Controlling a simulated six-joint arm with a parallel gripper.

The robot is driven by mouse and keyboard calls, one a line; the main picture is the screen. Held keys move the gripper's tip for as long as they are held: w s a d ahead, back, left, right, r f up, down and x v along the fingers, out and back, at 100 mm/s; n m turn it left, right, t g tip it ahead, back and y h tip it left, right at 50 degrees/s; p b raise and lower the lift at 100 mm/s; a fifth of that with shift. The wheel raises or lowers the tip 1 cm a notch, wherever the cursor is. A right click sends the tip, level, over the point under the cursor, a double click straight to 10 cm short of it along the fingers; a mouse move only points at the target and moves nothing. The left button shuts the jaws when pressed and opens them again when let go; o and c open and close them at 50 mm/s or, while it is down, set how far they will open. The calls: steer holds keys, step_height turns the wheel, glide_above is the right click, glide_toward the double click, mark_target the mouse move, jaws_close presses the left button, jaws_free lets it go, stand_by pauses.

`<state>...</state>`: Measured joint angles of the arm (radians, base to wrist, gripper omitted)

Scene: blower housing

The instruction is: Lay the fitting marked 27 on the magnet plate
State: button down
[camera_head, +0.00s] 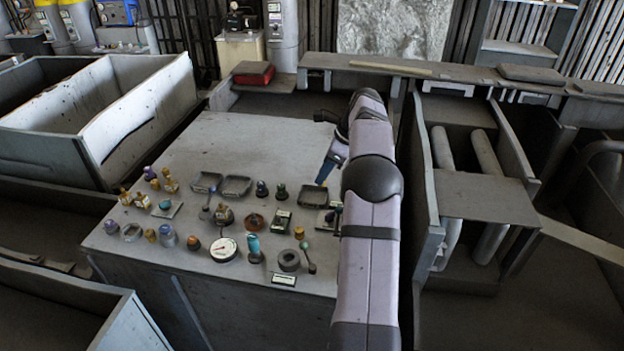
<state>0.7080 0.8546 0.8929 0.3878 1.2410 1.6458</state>
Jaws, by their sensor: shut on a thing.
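My gripper (324,180) is at the end of the purple-grey arm, over the right part of the grey worktop (260,140). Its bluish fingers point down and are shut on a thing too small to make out. A dark flat square piece (313,196) is just below and left of the fingertips; I cannot tell whether they touch. Many small fittings stand on the worktop, among them brass ones (170,184) at the left and a teal-topped one (254,246) at the front. No number 27 is legible, and I cannot tell which flat piece is the magnet plate.
Dark shallow trays (235,187), a white round gauge (223,249) and a dark ring (289,260) share the crowded front half. A label card (284,280) lies at the front edge. The worktop's back half is clear. A high-walled bin (140,120) stands left.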

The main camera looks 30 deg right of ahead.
steer(key=s+d+r+m+t+h+p, duration=0.15)
steer(key=s+d+r+h+p, duration=0.35)
steer(key=s+r, duration=0.6)
steer(key=w+d+f+n+t+y, duration=0.1)
steer(key=w+d+f+n+t, duration=0.1)
steer(key=w+d+f+n, duration=0.1)
steer(key=shift+d+f+n+y+b, duration=0.15)
steer(key=shift+d+n+y+b, duration=0.35)
steer(key=shift+d, duration=0.35)
steer(key=shift+f, duration=0.2)
steer(key=shift+f+b, duration=2.1)
steer(key=shift+f, duration=0.2)
